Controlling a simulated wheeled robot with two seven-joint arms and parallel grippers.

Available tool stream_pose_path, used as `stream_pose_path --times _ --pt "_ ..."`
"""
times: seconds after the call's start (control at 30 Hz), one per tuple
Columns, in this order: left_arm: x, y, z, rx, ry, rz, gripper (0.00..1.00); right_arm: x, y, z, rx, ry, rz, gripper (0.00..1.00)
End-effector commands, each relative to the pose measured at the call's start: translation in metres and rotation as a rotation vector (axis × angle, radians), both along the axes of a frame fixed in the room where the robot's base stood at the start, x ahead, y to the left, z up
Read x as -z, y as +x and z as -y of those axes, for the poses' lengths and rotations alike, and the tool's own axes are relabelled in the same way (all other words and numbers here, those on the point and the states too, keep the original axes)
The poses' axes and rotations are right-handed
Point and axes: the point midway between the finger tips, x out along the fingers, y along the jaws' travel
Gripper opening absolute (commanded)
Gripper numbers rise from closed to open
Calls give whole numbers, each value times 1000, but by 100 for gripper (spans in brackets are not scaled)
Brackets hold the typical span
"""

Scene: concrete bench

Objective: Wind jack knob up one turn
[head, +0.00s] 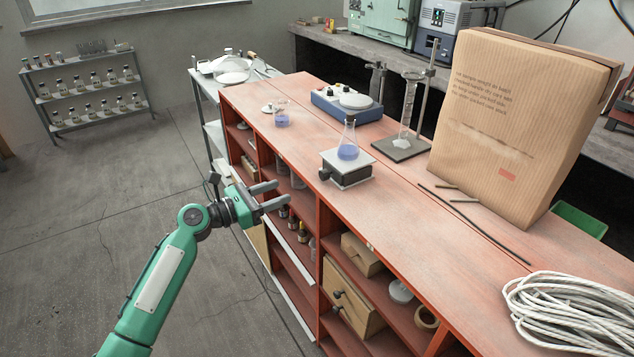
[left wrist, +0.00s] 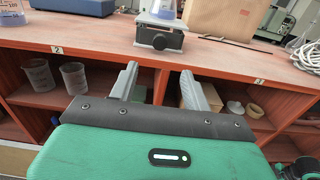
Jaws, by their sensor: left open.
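The lab jack (head: 347,175) stands on the red bench top near its front edge, with a pale top plate and a dark body. Its dark knob (head: 324,174) is on the side towards my gripper. A conical flask (head: 348,146) with blue liquid stands upright on the plate. The left wrist view shows the jack (left wrist: 158,24) and its knob (left wrist: 160,41) beyond the fingers. My left gripper (head: 282,194) is open and empty, in front of the bench and apart from the knob. In the left wrist view the fingers (left wrist: 160,72) point towards the jack. My right gripper is not in view.
A blue stirrer (head: 347,106) and a beaker (head: 281,115) stand further along the bench. A stand with a glass cylinder (head: 408,105) is behind the jack. A large carton (head: 520,120), dark rods (head: 472,220) and coiled rope (head: 570,310) lie to the right. Shelves open below.

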Motion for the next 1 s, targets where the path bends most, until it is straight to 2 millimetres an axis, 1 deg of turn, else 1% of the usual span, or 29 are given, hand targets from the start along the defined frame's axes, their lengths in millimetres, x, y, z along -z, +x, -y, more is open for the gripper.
stream_pose_path --times 0.03,0.3,0.5,0.7,1.0 --pt "-2 6 9 1 0 1 49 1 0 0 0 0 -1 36" --pt "-1 40 56 0 2 2 49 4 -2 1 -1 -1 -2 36" --pt "0 60 83 -1 3 2 49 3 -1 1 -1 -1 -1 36" --pt "0 69 94 -2 3 2 49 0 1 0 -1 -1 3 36" --pt "1 70 96 -2 4 2 49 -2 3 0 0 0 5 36"
